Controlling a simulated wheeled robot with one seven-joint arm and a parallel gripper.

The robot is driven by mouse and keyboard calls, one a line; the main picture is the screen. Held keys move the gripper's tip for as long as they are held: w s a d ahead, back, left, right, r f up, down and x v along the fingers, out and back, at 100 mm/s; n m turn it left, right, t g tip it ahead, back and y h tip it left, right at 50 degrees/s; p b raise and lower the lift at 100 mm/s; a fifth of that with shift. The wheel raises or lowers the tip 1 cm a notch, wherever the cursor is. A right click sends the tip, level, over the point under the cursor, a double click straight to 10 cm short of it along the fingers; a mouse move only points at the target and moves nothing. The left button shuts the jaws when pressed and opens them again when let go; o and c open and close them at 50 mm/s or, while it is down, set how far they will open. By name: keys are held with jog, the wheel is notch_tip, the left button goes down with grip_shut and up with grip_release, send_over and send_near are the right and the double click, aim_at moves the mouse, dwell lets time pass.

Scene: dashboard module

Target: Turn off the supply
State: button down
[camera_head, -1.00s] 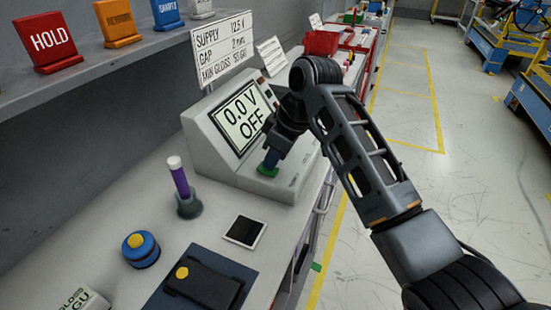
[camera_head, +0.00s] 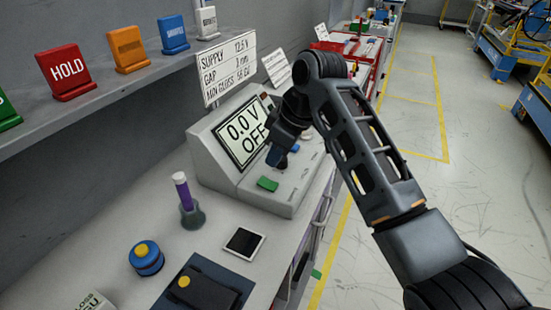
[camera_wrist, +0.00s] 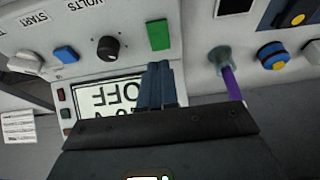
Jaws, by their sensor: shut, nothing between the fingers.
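The supply (camera_head: 207,156) is a grey console on the bench with a sloped screen (camera_head: 243,131) that reads 0.0 V and OFF. A green button (camera_head: 267,184) sits on its front ledge and also shows in the wrist view (camera_wrist: 158,35). A blue button (camera_wrist: 65,55) and a black knob (camera_wrist: 108,48) under the VOLTS label are on the same ledge. My gripper (camera_head: 275,164) is shut and empty, above the ledge and just behind the green button, apart from it. In the wrist view its blue fingers (camera_wrist: 158,70) lie together in front of the screen.
A purple tube in a grey holder (camera_head: 190,212) stands left of the console. A round blue item with a yellow top (camera_head: 146,256) and a small white-framed tablet (camera_head: 244,242) lie in front. A sign (camera_head: 228,67) stands behind. Coloured HOLD-type plates line the shelf (camera_head: 65,105).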

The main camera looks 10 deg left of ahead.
jog(key=d+b+v, duration=0.1)
jog(key=v, duration=0.7)
jog(key=shift+s+d+f, duration=0.3)
